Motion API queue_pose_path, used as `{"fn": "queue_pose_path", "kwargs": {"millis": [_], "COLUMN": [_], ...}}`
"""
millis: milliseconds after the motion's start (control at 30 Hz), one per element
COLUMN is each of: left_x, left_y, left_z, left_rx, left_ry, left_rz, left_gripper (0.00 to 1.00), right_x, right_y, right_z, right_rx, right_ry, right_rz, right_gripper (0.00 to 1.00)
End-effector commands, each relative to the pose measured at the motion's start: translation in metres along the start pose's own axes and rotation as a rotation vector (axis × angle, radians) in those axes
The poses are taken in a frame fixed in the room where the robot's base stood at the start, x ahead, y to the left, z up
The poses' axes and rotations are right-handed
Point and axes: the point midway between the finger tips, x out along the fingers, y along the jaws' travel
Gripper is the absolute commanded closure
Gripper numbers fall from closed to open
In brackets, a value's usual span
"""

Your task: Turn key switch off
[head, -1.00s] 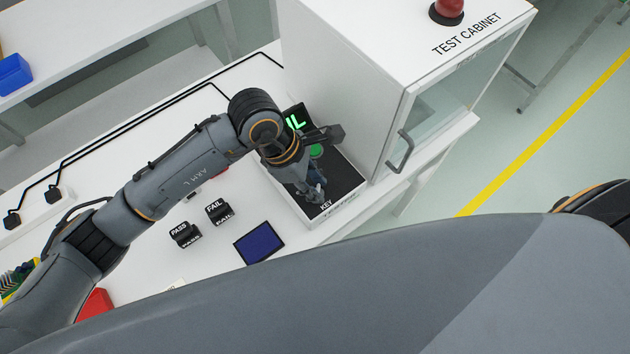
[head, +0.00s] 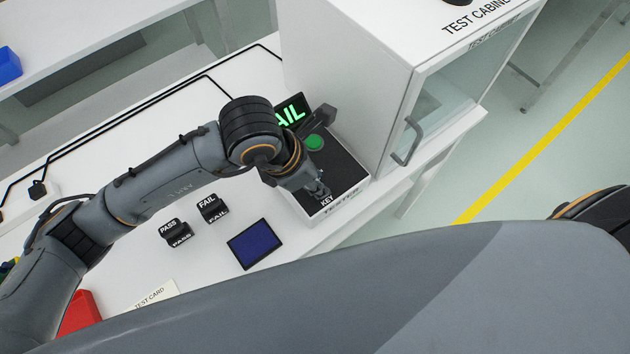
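The tester (head: 346,203) is a white box with a dark top panel, standing beside the test cabinet. Its raised display (head: 291,110) shows green letters, "AIL" readable, the rest covered by my arm. A round green button (head: 314,143) sits on the panel. My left gripper (head: 320,190) points down at the panel's front part, right by the "KEY" label. The key switch itself is hidden behind the gripper, so its position does not show. The fingers are small and dark here, and I cannot tell whether they are closed on the key. My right gripper is out of view.
The test cabinet (head: 350,65) with a glass door and handle (head: 408,143) stands close right of the tester. FAIL (head: 212,208) and PASS (head: 176,233) blocks, a blue pad (head: 256,244), a test card (head: 152,296) and a red object (head: 80,313) lie on the white table.

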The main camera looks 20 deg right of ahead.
Motion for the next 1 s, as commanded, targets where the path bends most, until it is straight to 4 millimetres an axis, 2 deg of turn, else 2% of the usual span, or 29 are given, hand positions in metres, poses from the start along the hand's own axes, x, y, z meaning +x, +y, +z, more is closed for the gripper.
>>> {"fn": "queue_pose_path", "kwargs": {"millis": [33,500,1000], "left_x": [0.004,0.004,0.002], "left_y": [-0.001,-0.003,-0.004], "left_z": [-0.001,0.001,0.002], "left_rx": [-0.035,-0.446,-0.774], "left_ry": [-0.003,-0.004,-0.001], "left_rz": [0.018,0.189,0.322], "left_gripper": [1.00,1.00,1.00], "right_x": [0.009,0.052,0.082], "right_y": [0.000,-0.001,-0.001], "right_z": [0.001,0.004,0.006], "right_rx": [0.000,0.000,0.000], "right_ry": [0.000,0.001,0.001], "right_rz": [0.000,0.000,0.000], "right_gripper": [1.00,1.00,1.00]}}
